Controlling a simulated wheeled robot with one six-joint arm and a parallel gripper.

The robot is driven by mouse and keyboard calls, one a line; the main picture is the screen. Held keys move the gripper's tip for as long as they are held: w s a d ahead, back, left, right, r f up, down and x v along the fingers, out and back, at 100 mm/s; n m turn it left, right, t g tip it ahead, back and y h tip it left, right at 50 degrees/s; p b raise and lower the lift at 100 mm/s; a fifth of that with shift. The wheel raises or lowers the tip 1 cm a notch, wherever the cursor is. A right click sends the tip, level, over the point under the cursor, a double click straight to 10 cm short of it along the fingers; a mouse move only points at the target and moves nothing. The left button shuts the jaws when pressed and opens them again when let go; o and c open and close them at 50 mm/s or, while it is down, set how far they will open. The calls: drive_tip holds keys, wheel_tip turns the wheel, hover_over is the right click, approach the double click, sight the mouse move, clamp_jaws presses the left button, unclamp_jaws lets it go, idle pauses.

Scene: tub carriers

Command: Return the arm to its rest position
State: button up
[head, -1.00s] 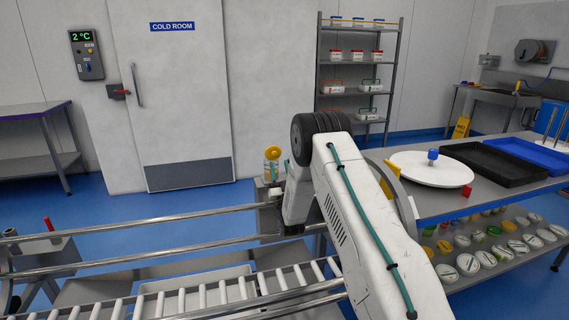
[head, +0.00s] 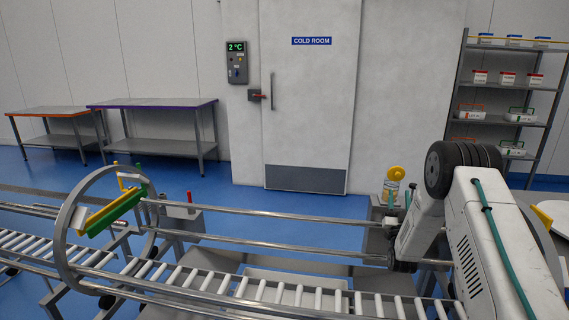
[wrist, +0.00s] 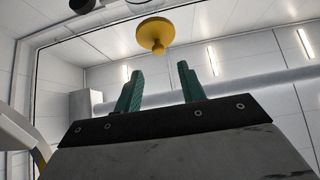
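My arm (head: 487,235) shows at the right of the head view, folded, with a dark ribbed joint at its top.
Steel rails (head: 270,217) and a roller conveyor (head: 230,298) run across the front, with a metal ring (head: 61,232) around them at left. A yellow-topped item (head: 395,174) stands beside my arm. Benches (head: 150,103), the cold-room door (head: 308,110) and a shelf rack (head: 507,85) stand behind.

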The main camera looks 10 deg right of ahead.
drive_tip(key=a+r+n+g+y, duration=0.15)
drive_tip(key=a+r+g, duration=0.25)
drive_tip(key=r, duration=0.6)
drive_tip(key=a+r+g+y, duration=0.3)
drive_tip(key=a+r, duration=0.2)
drive_tip(key=r, duration=0.4)
drive_tip(key=s+a+r+g+y, duration=0.1)
drive_tip(key=s+a+r+g, duration=0.2)
drive_tip(key=s, duration=0.6)
drive_tip(key=s+a+r+g+y, duration=0.1)
drive_tip(key=s+a+r+g, duration=0.2)
drive_tip(key=s, duration=0.5)
drive_tip(key=s+a+f+g, duration=0.2)
drive_tip(key=s+f+g, duration=0.1)
drive_tip(key=s, duration=0.8)
drive_tip(key=s+a+f+n+g, duration=0.1)
drive_tip(key=s+a+f+g, duration=0.1)
drive_tip(key=s, duration=1)
drive_tip(key=s+a+f+g, duration=0.2)
drive_tip(key=s+f+g, duration=0.3)
drive_tip(key=s, duration=0.7)
drive_tip(key=shift+s+n+g+y, duration=0.25)
drive_tip(key=shift+n+g+y, duration=0.1)
drive_tip(key=shift+g, duration=0.15)
